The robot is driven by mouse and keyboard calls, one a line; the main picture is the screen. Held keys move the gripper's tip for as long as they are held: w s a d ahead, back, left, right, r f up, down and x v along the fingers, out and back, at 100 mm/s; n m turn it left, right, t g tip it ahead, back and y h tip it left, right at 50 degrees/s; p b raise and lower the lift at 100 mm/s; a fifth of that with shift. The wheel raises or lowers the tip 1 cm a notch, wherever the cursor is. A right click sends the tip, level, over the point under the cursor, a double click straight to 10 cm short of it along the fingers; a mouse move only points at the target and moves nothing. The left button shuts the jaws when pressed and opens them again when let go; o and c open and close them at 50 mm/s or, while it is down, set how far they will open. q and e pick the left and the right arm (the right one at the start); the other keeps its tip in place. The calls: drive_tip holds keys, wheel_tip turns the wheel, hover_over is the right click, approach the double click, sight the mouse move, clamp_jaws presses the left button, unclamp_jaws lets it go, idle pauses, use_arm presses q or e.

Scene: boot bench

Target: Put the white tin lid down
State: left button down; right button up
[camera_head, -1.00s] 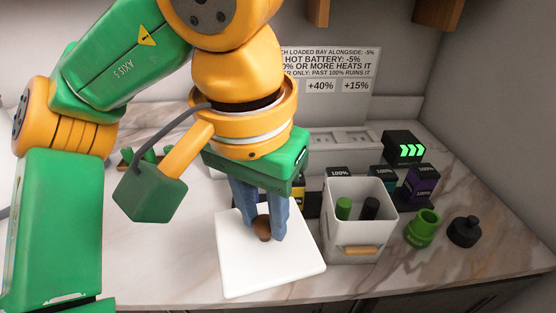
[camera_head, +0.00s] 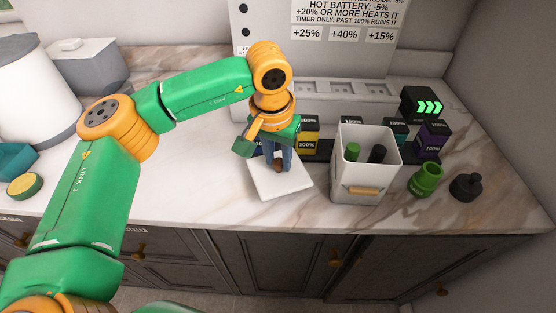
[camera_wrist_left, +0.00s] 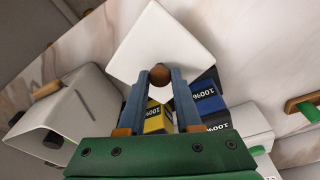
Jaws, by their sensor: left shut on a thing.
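The white tin lid (camera_head: 285,187) is a flat square plate with a brown round knob on top. It is level, at or just above the marble counter, left of the white tin; I cannot tell whether it touches the counter. My left gripper (camera_head: 279,164) points down, shut on the knob. The left wrist view shows the lid (camera_wrist_left: 155,40) beyond the fingers, with the knob between the fingertips (camera_wrist_left: 160,76). The open white tin (camera_head: 352,174) has a wooden handle and holds a green and a black cylinder. It also shows in the left wrist view (camera_wrist_left: 88,112). My right gripper is not in view.
Several batteries marked 100% (camera_head: 307,142) stand behind the lid and tin. A green cup-like part (camera_head: 425,181) and a black one (camera_head: 466,187) stand right of the tin. The counter left of the lid (camera_head: 190,180) is clear. Its front edge runs below.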

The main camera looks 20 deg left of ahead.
sight(277, 163)
use_arm(q)
wheel_tip(277, 163, down, 3)
drive_tip(key=shift+r, duration=0.1)
drive_tip(key=shift+f+b, duration=0.3)
drive_tip(key=shift+b, duration=0.05)
drive_tip(key=c, duration=0.6)
unclamp_jaws()
drive_tip(key=shift+r, duration=0.1)
wheel_tip(277, 163, up, 12)
drive_tip(key=s, duration=0.2)
drive_tip(key=shift+r, duration=0.2)
drive_tip(key=shift+a, duration=0.1)
